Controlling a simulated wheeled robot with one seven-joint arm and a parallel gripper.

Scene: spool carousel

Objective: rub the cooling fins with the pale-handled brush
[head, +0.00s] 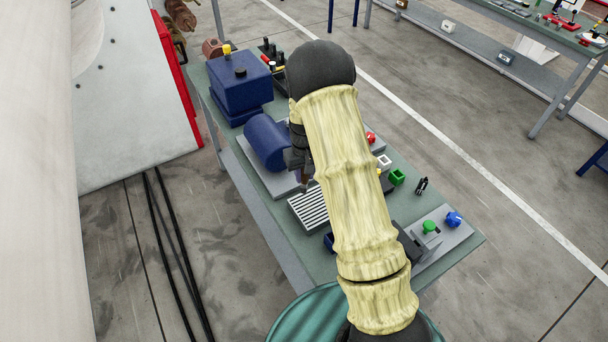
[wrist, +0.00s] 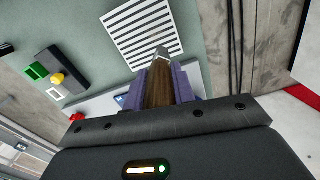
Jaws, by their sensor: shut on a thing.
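The cooling fins (head: 309,207) are a light plate with dark parallel stripes on the bench, just below my gripper in the head view. The fins (wrist: 146,30) also fill the top middle of the wrist view. My gripper (wrist: 160,88), with purple fingers, is shut on a slim brush (wrist: 158,84) whose visible part looks brown rather than pale, with a grey tip. The tip points at the near edge of the fins; I cannot tell whether it touches. In the head view my arm hides much of the gripper (head: 303,172), and the bristles are not clear.
A blue motor (head: 267,141) on a grey base stands close beside the fins. A blue box (head: 240,85) stands behind it. Green (head: 397,177), red and white small blocks lie right of my arm. A grey plate (head: 437,240) with green and blue knobs is at the bench's right end.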

